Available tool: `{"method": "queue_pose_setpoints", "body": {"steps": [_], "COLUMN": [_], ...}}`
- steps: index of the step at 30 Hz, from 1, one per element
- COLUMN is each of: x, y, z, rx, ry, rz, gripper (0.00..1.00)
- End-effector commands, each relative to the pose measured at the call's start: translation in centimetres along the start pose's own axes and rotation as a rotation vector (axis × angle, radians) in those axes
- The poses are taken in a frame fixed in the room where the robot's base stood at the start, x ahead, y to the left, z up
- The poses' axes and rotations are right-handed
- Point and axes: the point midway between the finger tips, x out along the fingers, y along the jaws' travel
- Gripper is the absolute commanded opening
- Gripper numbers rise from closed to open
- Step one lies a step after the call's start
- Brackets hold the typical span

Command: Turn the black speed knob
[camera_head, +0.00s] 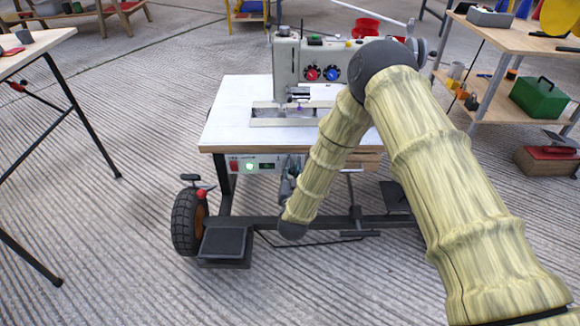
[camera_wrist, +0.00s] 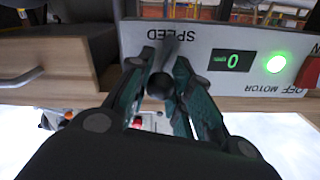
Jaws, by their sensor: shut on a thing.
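The black speed knob (camera_wrist: 160,86) shows in the wrist view on the grey control panel (camera_wrist: 203,42), just by the upside-down SPEED label. My gripper (camera_wrist: 167,68) is shut on the knob, with one greenish finger on each side of it. In the head view the control panel (camera_head: 238,166) hangs under the sewing table's front edge. My gripper (camera_head: 289,172) reaches it from the front, and my arm and gripper hide the knob there. The display (camera_wrist: 232,60) reads 0, and the green light (camera_wrist: 276,64) beside it is lit.
A red switch (camera_wrist: 309,73) sits at the panel's end. The sewing machine (camera_head: 310,62) stands on the white tabletop (camera_head: 235,115). Below are a black pedal (camera_head: 225,243) and a wheel (camera_head: 188,222). A drawer handle (camera_wrist: 25,72) is near the gripper. Side tables stand left and right.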

Motion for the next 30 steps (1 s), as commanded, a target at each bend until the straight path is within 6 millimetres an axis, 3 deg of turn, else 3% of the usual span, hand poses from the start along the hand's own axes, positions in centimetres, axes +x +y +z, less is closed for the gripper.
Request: {"method": "queue_pose_setpoints", "body": {"steps": [12,27,28,30], "x": [-0.09,-0.13,-0.13,-0.11], "y": [0.56,0.66,0.66,0.66], "z": [0.13,0.28,0.28,0.27], "rx": [0.193,0.217,0.217,0.216], "ry": [-0.002,-0.003,-0.003,-0.003], "rz": [0.000,0.000,0.000,0.000], "gripper": [0.00,0.00,0.23,0.35]}}
